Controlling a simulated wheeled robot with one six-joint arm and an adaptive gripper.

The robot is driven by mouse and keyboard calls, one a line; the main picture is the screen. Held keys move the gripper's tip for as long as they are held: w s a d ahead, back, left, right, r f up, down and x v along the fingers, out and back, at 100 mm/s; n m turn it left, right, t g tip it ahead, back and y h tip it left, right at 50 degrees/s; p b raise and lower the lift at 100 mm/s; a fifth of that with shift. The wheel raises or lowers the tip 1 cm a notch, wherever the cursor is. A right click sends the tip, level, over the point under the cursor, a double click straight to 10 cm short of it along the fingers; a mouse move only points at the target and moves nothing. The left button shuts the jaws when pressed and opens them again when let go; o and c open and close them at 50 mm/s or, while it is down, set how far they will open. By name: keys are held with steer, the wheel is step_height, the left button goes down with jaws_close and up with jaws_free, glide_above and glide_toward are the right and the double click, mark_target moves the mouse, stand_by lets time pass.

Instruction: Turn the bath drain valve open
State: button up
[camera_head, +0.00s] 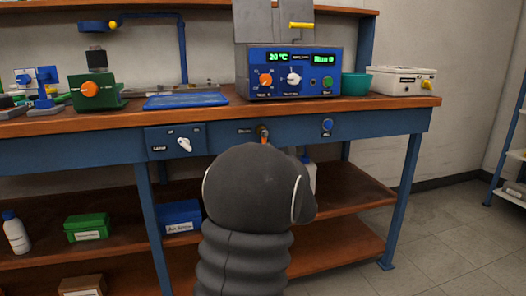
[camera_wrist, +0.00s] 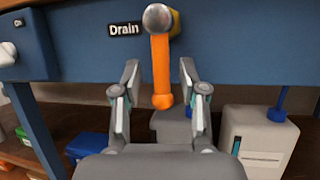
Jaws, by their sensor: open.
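The drain valve (camera_wrist: 160,60) has an orange lever that hangs straight down from a metal hub on the blue front panel of the bench. A black label reading "Drain" (camera_wrist: 124,29) sits left of the hub. My gripper (camera_wrist: 160,80) is open in the wrist view, with one finger on each side of the lever and gaps between. The lever's rounded lower end lies between the fingers in the picture; I cannot tell the depth. In the head view only the top of the valve (camera_head: 263,132) shows, above my dark arm, which hides my gripper.
A bath unit (camera_head: 293,73) with green displays and knobs stands on the bench. A white lamp switch (camera_head: 184,145) and a blue button (camera_head: 327,125) are on the same front panel. A white container (camera_wrist: 258,140) stands below the panel, right of my gripper.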

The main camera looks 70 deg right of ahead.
steer(key=v, duration=1.2)
stand_by(0.3)
